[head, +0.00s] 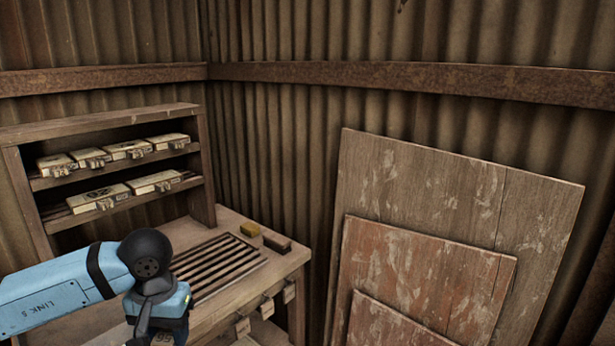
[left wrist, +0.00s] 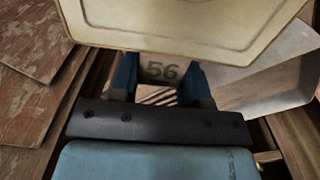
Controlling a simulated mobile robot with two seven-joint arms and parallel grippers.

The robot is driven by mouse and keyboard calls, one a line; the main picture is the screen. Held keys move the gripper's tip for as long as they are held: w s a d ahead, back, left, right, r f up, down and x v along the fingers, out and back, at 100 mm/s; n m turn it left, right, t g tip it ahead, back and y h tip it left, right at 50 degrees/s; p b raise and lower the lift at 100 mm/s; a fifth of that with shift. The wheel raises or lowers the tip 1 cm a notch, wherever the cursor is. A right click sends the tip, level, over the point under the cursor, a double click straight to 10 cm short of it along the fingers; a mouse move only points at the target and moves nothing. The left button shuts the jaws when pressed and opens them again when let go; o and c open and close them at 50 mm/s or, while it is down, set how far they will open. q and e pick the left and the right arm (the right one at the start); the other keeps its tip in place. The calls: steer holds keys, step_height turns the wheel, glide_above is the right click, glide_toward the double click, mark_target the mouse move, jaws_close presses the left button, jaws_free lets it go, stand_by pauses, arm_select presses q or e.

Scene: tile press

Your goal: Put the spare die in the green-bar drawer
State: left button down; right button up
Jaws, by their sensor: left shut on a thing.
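My left gripper (left wrist: 160,85) shows in the left wrist view with its two blue fingers shut around a pale piece marked 56 (left wrist: 161,72), with a striped patch below it. I take this as the spare die. A large cream plate with a raised border (left wrist: 185,25) fills the top of that view; I cannot tell whether it belongs to the same piece. In the head view my left gripper is at the bottom left, in front of the bench (head: 285,262), its fingers cut off by the frame. No green bar can be made out. My right gripper is out of view.
Several cream dies (head: 100,196) lie on the two-tier shelf. The bench top has a slatted rack (head: 215,265), a yellow block (head: 250,229) and a dark block (head: 277,243). Tags (head: 267,307) hang along its front edge. Wooden boards (head: 440,190) lean against the wall at right.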

arm_select(q)
step_height(320, 180, up, 16)
steer(key=r+p, duration=0.1)
steer(key=p, duration=1.7)
steer(key=s+f, duration=0.1)
steer(key=f, duration=0.1)
steer(key=s+f, duration=0.1)
steer(key=f, duration=0.1)
steer(key=s+f, duration=0.2)
steer(key=shift+a+f+b, duration=0.1)
steer(key=shift+f+b, duration=0.2)
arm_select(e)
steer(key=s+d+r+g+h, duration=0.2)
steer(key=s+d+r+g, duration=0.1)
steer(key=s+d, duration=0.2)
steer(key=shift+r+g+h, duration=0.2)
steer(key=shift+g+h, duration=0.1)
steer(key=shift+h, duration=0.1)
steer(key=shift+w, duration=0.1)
